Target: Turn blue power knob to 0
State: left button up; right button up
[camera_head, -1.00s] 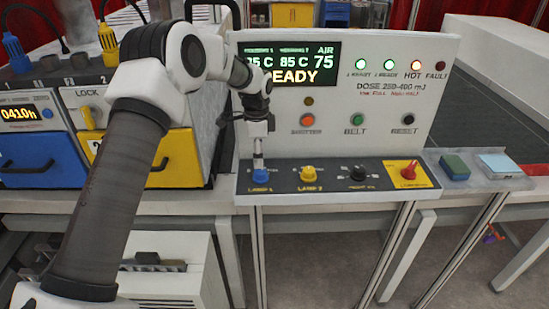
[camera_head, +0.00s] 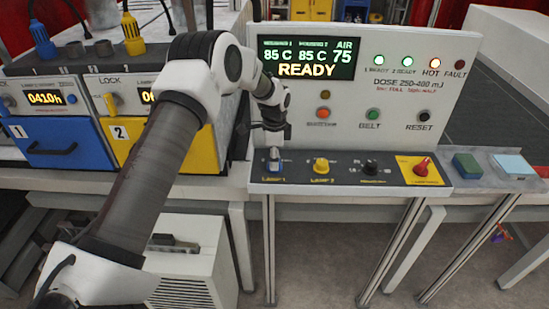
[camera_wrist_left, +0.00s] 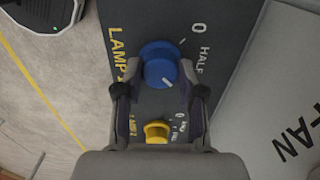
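The blue power knob (camera_head: 273,167) is the leftmost control on the dark strip of the console, above a yellow Lamp 1 label. In the left wrist view the blue knob (camera_wrist_left: 159,64) shows its white mark pointing to the lower right, away from the 0 at its upper right. My left gripper (camera_head: 273,153) is directly above and around the knob. In the wrist view its two fingers (camera_wrist_left: 160,68) are apart, one on each side of the knob. I cannot tell whether they touch it. My right gripper is out of view.
A yellow knob (camera_head: 321,165) is close beside the blue one, then a black knob (camera_head: 370,167) and a red switch (camera_head: 422,166). The upright panel with the READY display (camera_head: 310,58) stands behind. Drawer units (camera_head: 60,145) stand to the left.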

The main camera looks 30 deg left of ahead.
pick_arm(q)
jog(key=shift+f, duration=0.1)
jog(key=shift+c, duration=0.7)
jog(key=shift+s+n, duration=0.1)
jog(key=shift+n, duration=0.2)
jog(key=shift+f+n, duration=0.1)
jog(key=shift+n, duration=1.1)
jog(key=n, duration=1)
jog(key=shift+s+d, duration=0.1)
jog(key=n, duration=0.4)
jog(key=shift+n, duration=0.4)
